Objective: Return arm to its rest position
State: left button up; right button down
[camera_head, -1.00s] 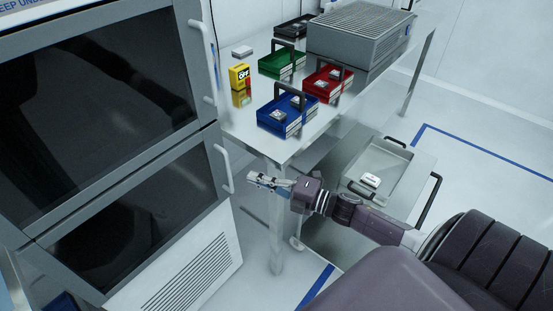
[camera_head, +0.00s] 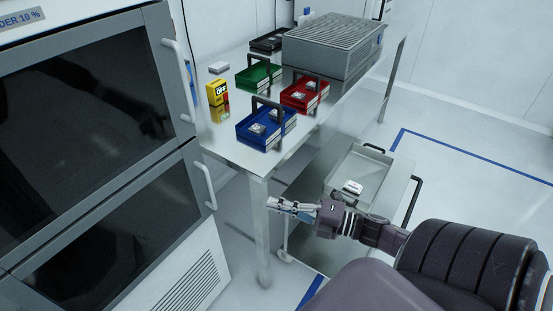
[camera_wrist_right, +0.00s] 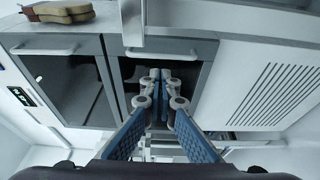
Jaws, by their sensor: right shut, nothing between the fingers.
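My right gripper (camera_head: 272,205) reaches in from the lower right, low beside the front leg of the metal table and apart from the cabinet. In the right wrist view its two blue-padded fingers (camera_wrist_right: 160,78) come together at the tips. The gripper is shut with nothing between the fingers. My left gripper is in neither view.
A grey cabinet (camera_head: 170,180) with dark doors and protruding handles stands at left. The metal table (camera_head: 225,148) carries blue (camera_head: 252,140), red (camera_head: 292,100) and green (camera_head: 246,82) bins and a grey vented box (camera_head: 335,50). A cart with a tray (camera_head: 372,170) stands beneath and right.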

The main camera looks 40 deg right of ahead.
dwell(0.3)
jog(key=s+d+f+m+g+h, duration=0.25)
jog(key=f+m, duration=0.25)
jog(key=f, duration=0.5)
jog(key=s+d+f+m+g+h, duration=0.1)
jog(key=s+f+m+h, duration=0.3)
jog(key=f, duration=0.6)
jog(key=s+d+f+m+g+h, duration=0.1)
jog(key=s+d+f+m+h, duration=0.3)
jog(key=f, duration=0.6)
jog(key=s+a+f+m+g, duration=0.5)
jog(key=s+a+f, duration=0.3)
jog(key=s+f, duration=0.45)
jog(key=s+a+f+m+g, duration=0.1)
jog(key=s+a+f+g, duration=0.1)
jog(key=s+a+f, duration=0.2)
jog(key=s+a+f+m+g+y, duration=0.1)
jog(key=s+a+f+m+g, duration=0.1)
jog(key=s+a, duration=0.5)
jog(key=shift+s+f+m+g+p, duration=0.35)
jog(key=shift+s+f+g, duration=0.2)
jog(key=shift+s+f, duration=0.55)
jog(key=shift+s+r+y, duration=0.15)
jog(key=shift+y, duration=0.1)
